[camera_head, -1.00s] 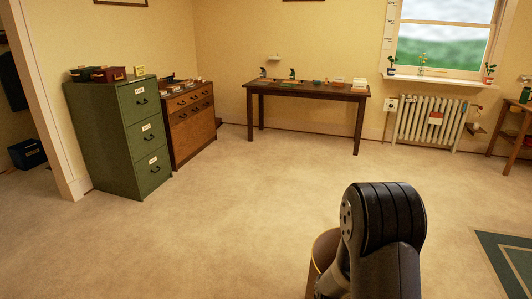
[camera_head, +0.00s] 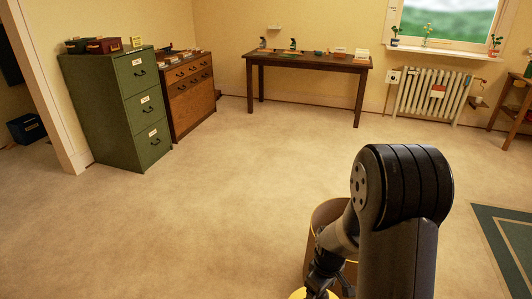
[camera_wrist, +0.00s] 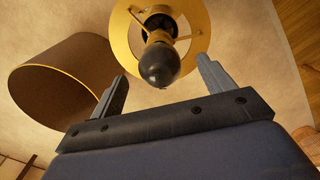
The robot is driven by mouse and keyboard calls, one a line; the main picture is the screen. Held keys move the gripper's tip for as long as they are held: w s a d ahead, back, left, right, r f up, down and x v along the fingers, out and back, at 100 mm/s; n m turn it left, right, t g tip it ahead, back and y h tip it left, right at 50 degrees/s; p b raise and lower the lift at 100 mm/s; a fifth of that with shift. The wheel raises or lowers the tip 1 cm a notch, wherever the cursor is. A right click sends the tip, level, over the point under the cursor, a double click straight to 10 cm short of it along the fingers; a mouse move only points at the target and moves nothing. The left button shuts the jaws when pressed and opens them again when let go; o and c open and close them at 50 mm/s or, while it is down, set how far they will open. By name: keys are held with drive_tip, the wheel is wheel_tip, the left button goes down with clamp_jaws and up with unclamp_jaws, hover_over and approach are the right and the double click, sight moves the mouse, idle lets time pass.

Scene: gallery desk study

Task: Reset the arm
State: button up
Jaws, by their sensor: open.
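My gripper (camera_wrist: 161,70) shows in the wrist view with its two grey fingers spread wide apart and nothing held between them. A dark rounded knob and a yellow ring lie beyond the fingers; I cannot tell whether these are parts of me. In the head view my arm (camera_head: 400,195) stands at the lower right, its thick black joint raised and a thinner link reaching down to the left. The fingertips cannot be made out in that view.
A brown drum with a yellow rim (camera_wrist: 62,88) is left of the fingers and partly behind my arm in the head view. A green filing cabinet (camera_head: 120,110), wooden drawers (camera_head: 190,100), table (camera_head: 310,63) and radiator (camera_head: 427,92) stand along the walls. The middle floor is clear.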

wheel_tip(320, 180, down, 5)
drive_tip(key=shift+m, duration=0.5)
drive_tip(key=m+p, duration=0.1)
drive_tip(key=m, duration=0.2)
drive_tip(key=shift+m+p, duration=0.5)
drive_tip(key=shift+m, duration=0.7)
drive_tip(key=m+p, duration=0.2)
drive_tip(key=m, duration=0.4)
drive_tip(key=shift+r, duration=2.1)
